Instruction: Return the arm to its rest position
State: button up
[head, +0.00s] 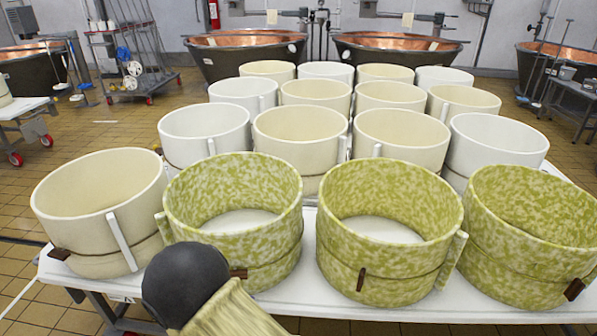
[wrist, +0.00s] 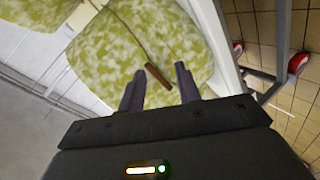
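My gripper (wrist: 160,87) shows in the wrist view with its two dark fingers apart and nothing held between them. Beyond the fingertips is a green mottled round mould (wrist: 112,58) with a brown peg (wrist: 158,76) on its side. Whether the fingers touch the mould cannot be told. In the head view, part of my arm, a dark rounded joint and a pale link, shows at the bottom left, in front of the moulds. The gripper itself does not show in the head view.
A white table (head: 345,300) carries several cream and white moulds (head: 300,135) in rows. Three green mottled ones (head: 388,195) stand at the front. Copper vats (head: 395,55) stand behind. A wheeled rack (head: 130,45) is at back left. Tiled floor is open at left.

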jog(key=w+d+r+m+g, duration=0.2)
jog(key=d+r+m+g, duration=0.5)
jog(key=d, duration=0.7)
jog(key=s+d+r+m+g, duration=0.2)
jog(key=s+d+r+m, duration=0.15)
jog(key=s+d, duration=0.35)
jog(key=s+d+r+m+g, duration=0.25)
jog(key=s+d+r, duration=0.2)
jog(key=d, duration=0.35)
notch_tip(320, 180, up, 21)
jog(key=p, duration=2.1)
jog(key=shift+t+p, duration=0.4)
jog(key=shift+t, duration=0.05)
jog(key=shift+f, duration=0.15)
jog(key=shift+w, duration=0.2)
